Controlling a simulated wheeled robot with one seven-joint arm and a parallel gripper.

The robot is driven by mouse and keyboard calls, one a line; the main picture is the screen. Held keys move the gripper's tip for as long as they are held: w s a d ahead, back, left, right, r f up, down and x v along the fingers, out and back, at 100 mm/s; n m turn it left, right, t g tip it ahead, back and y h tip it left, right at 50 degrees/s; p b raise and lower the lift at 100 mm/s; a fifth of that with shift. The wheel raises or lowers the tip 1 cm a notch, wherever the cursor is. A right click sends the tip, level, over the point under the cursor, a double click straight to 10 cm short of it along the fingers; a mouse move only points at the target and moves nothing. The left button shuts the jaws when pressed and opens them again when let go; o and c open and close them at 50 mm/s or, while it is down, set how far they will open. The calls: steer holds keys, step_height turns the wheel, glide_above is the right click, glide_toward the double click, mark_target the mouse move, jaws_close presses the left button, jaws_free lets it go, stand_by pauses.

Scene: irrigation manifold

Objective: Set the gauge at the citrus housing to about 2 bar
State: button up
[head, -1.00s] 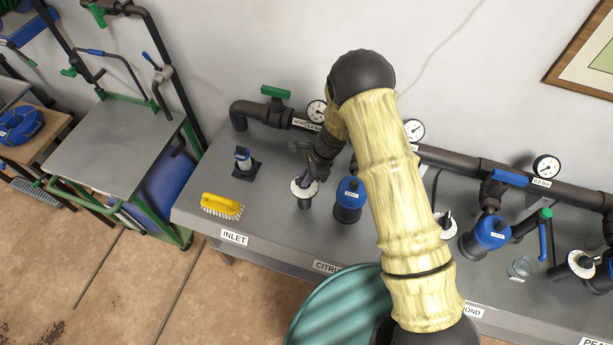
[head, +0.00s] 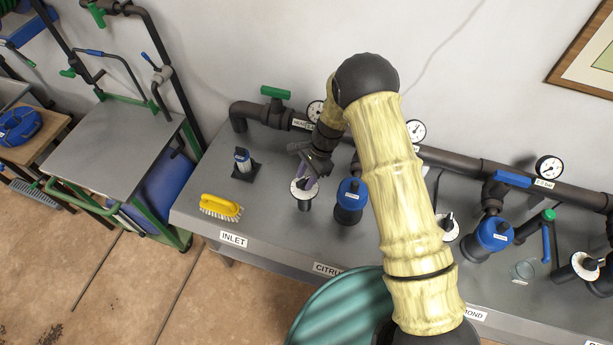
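The CITRUS label (head: 328,269) is on the front edge of the grey bench. Behind it stand a blue-capped housing (head: 350,200) and, to its left, a white-dialled knob (head: 304,189) on a dark stem. My gripper (head: 304,181) is at the top of this knob, reaching down from behind it. Its fingers are small and partly hidden, so I cannot tell if they grip the knob. A round white gauge (head: 415,131) is on the pipe right of my arm; its reading is too small to tell. Another gauge (head: 315,110) is partly hidden behind my arm.
To the right are another blue-capped housing (head: 491,235), a dial knob (head: 447,227), a glass (head: 523,269) and a gauge (head: 549,168). A green drum (head: 335,308) stands in front.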

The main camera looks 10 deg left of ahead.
steer(key=b+v, duration=0.4)
steer(key=v, duration=1.3)
steer(key=shift+r, duration=0.15)
steer(key=shift+w, duration=0.1)
steer(key=shift+d, duration=0.15)
steer(key=s+d+r+n+t+h, duration=0.1)
steer(key=s+d+r+n+t, duration=0.2)
steer(key=s+d, duration=0.6)
steer(key=s+d+r+n+t+h, duration=0.2)
steer(key=s+d+n, duration=0.4)
steer(key=d, duration=0.8)
steer(key=s, duration=0.3)
steer(key=shift+d+r+t, duration=0.35)
steer(key=shift+d+t, duration=0.05)
